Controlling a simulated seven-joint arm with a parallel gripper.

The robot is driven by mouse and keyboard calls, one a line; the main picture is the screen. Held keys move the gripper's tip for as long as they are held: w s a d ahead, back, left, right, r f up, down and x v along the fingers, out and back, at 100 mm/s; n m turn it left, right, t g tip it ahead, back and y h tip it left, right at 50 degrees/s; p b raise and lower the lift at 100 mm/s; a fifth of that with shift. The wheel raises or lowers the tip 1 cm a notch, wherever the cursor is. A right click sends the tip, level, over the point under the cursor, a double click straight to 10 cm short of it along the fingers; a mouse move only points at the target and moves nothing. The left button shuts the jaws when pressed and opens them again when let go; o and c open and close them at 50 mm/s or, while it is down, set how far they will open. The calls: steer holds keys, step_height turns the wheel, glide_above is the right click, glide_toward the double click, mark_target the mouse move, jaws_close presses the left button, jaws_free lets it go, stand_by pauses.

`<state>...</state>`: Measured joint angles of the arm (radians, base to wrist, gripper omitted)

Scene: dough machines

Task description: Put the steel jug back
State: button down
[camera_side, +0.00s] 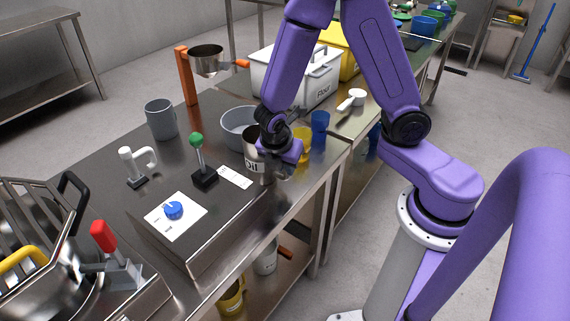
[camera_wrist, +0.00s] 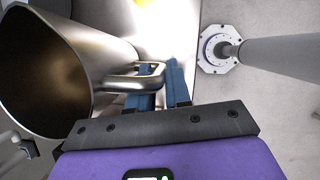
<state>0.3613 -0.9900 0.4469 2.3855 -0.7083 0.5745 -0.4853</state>
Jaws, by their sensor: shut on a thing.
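The jug looks close to upright. I cannot tell whether its base touches the worktop.
A grey bowl (camera_side: 237,128) stands just behind the jug, with yellow (camera_side: 302,145) and blue (camera_side: 320,124) cups to the right. A grey mug (camera_side: 160,118) stands farther back.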

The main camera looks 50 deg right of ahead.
steer(key=c, duration=1.1)
jaws_free()
steer(key=shift+f, duration=0.1)
steer(key=shift+o, duration=0.2)
steer(key=v, duration=1.2)
steer(key=s+d+r+m+g+y, duration=0.1)
steer(key=s+m+y, duration=0.3)
steer(key=s, duration=1.3)
steer(key=d+r+m, duration=0.1)
steer(key=m, duration=0.2)
steer(key=shift+s+m+y, duration=0.3)
steer(key=shift+s, duration=0.05)
steer(key=shift+r, duration=0.15)
